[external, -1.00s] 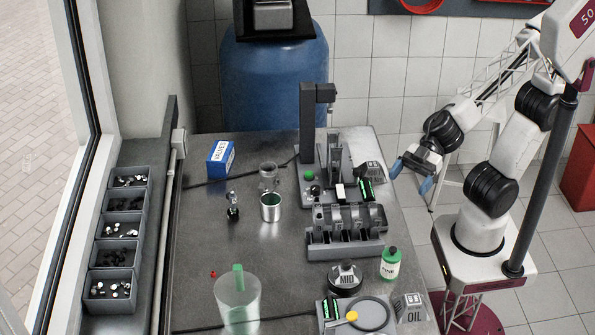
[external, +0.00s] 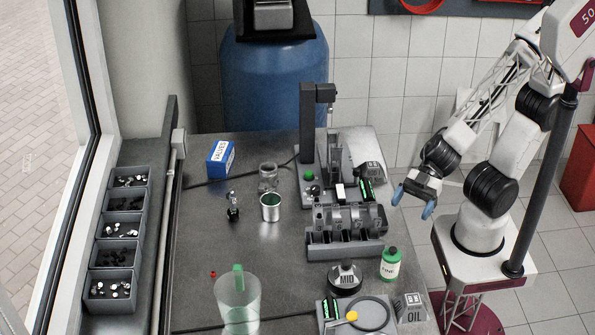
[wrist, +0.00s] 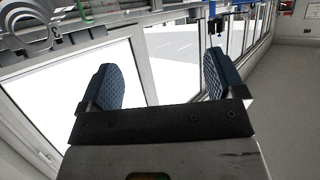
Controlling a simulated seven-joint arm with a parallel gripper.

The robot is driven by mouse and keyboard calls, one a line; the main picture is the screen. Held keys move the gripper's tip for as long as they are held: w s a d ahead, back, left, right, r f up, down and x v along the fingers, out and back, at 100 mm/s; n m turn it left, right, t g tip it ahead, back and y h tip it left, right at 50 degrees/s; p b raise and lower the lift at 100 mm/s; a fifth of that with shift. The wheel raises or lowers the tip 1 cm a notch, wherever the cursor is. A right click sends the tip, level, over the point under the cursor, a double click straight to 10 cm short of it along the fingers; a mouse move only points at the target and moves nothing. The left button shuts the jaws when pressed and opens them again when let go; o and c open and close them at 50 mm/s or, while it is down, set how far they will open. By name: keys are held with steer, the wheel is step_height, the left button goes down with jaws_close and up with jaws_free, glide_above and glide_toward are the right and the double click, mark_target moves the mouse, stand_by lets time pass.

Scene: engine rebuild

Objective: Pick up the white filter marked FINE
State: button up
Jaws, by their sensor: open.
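A small green and white container (external: 390,264) with a dark top stands near the right edge of the bench. The lettering on its label looks like FINE, though it is small. A dark, squat container (external: 345,281) marked MID stands just left of it. My gripper (external: 413,203) is open and empty, in the air beyond the bench's right edge, above and right of the FINE container in the external view. In the wrist view the two blue fingers (wrist: 160,82) are wide apart with nothing between them. No filter can be made out there.
A grey slotted rack (external: 346,245) stands behind the containers. A scale with a round ring (external: 371,314) and an OIL sign (external: 413,308) are in front. A metal cup (external: 270,208), a clear pitcher (external: 238,305) and a VALVES box (external: 220,158) stand left. The mid-left bench is mostly clear.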

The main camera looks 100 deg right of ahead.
glide_toward(394, 256)
step_height(394, 256, down, 2)
steer(key=a, duration=0.1)
steer(key=shift+w+a, duration=0.1)
steer(key=shift+w, duration=0.3)
steer(key=shift+x, duration=1.35)
steer(key=shift+x, duration=2.55)
steer(key=shift+w+r, duration=0.1)
steer(key=shift+w, duration=0.05)
steer(key=shift+c, duration=0.3)
steer(key=c, duration=1)
steer(key=shift+r, duration=0.1)
steer(key=shift+c, duration=0.2)
